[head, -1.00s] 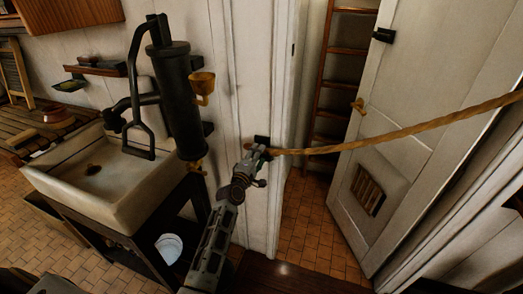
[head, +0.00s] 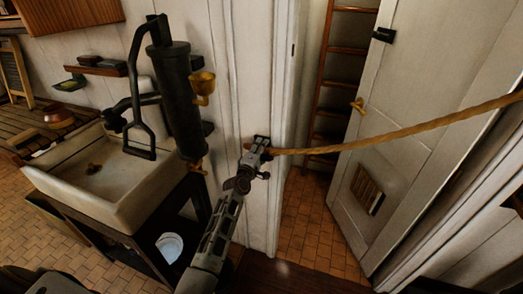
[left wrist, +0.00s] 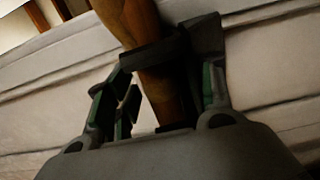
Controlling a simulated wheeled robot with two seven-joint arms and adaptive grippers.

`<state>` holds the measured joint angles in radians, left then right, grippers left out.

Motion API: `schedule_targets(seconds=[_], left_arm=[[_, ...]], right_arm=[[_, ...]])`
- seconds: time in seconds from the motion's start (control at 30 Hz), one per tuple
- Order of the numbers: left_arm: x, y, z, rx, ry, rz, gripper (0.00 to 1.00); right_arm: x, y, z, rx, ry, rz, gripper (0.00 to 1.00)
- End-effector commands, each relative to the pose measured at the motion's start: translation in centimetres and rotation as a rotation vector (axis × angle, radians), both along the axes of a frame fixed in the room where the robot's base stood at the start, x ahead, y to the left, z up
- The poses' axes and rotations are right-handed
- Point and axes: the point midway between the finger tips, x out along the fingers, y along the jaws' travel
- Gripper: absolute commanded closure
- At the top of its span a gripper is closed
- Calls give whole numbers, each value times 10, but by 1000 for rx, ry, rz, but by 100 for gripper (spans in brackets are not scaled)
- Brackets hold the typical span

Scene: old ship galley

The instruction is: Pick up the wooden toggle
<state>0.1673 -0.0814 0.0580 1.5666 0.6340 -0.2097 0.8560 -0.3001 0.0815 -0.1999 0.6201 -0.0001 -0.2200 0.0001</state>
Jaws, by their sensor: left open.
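The wooden toggle (left wrist: 133,20) is a brown, rounded piece of wood in the left wrist view, running from the top edge down between my left gripper's fingers. A dark band or bracket crosses it, and its lower end is hidden. My left gripper (left wrist: 165,90) is open, with a finger on either side of the wood; I cannot tell whether they touch it. In the head view my left gripper (head: 259,146) is at the white wall post where the rope (head: 400,132) ends, and it hides most of the toggle there. My right gripper is not in view.
The rope stretches right from the post across the doorway. A white door (head: 400,150) stands open at the right, with a ladder (head: 335,80) behind. A sink (head: 100,175) with a dark hand pump (head: 178,100) is at the left. A bucket (head: 170,246) sits below.

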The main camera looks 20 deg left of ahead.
Motion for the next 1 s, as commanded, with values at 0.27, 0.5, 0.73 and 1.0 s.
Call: schedule_targets(seconds=[0.27,0.5,0.73,1.0], left_arm=[[0,0,0,0,0,0,68],[0,0,0,0,0,0,98],[0,0,0,0,1,0,98],[1,0,5,0,0,0,98]], right_arm=[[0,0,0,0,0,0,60],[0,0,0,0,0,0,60],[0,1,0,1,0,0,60],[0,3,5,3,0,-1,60]])
